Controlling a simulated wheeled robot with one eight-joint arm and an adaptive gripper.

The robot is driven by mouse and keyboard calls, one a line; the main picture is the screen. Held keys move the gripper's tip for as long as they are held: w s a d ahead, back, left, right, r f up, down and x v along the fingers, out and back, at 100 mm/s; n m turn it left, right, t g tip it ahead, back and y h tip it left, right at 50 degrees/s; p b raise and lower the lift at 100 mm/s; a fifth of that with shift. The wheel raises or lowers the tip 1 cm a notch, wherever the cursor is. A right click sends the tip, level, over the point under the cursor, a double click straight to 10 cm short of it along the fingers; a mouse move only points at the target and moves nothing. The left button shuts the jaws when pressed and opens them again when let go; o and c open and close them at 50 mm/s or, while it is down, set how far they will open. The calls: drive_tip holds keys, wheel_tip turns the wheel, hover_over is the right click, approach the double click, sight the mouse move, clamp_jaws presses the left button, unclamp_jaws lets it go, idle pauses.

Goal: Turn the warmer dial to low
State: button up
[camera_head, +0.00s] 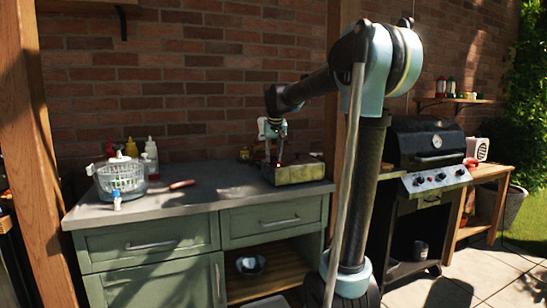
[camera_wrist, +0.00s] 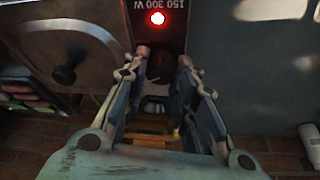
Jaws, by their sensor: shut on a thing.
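The warmer (camera_head: 297,173) is a boxy unit on the right end of the counter in the head view. In the wrist view its dark front panel (camera_wrist: 147,32) carries an upside-down "150 300 W" marking and a lit red lamp (camera_wrist: 157,18). The dark dial (camera_wrist: 159,68) sits below the lamp, between my fingertips. My gripper (camera_wrist: 164,60) is shut on the dial, with a finger on each side. In the head view my gripper (camera_head: 280,158) is small and reaches down at the warmer. The dial's pointer and its setting cannot be made out.
A metal lid with a black knob (camera_wrist: 68,72) lies left of the panel in the wrist view. A black grill (camera_head: 428,145) stands at right.

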drive_tip(key=shift+w, duration=0.1)
drive_tip(key=o, duration=1)
drive_tip(key=v, duration=1.2)
drive_tip(key=s+d+f, duration=0.3)
drive_tip(key=s+f, duration=0.8)
drive_tip(key=f, duration=0.1)
drive_tip(key=s+d+f+g, duration=0.1)
drive_tip(key=s+d+f, duration=0.3)
drive_tip(key=s+f, duration=0.8)
drive_tip(key=s+d+f+g, duration=0.1)
drive_tip(key=s+d+f, duration=0.3)
drive_tip(key=s+f, duration=0.8)
drive_tip(key=shift+s+f, duration=0.15)
drive_tip(key=shift+f, duration=0.6)
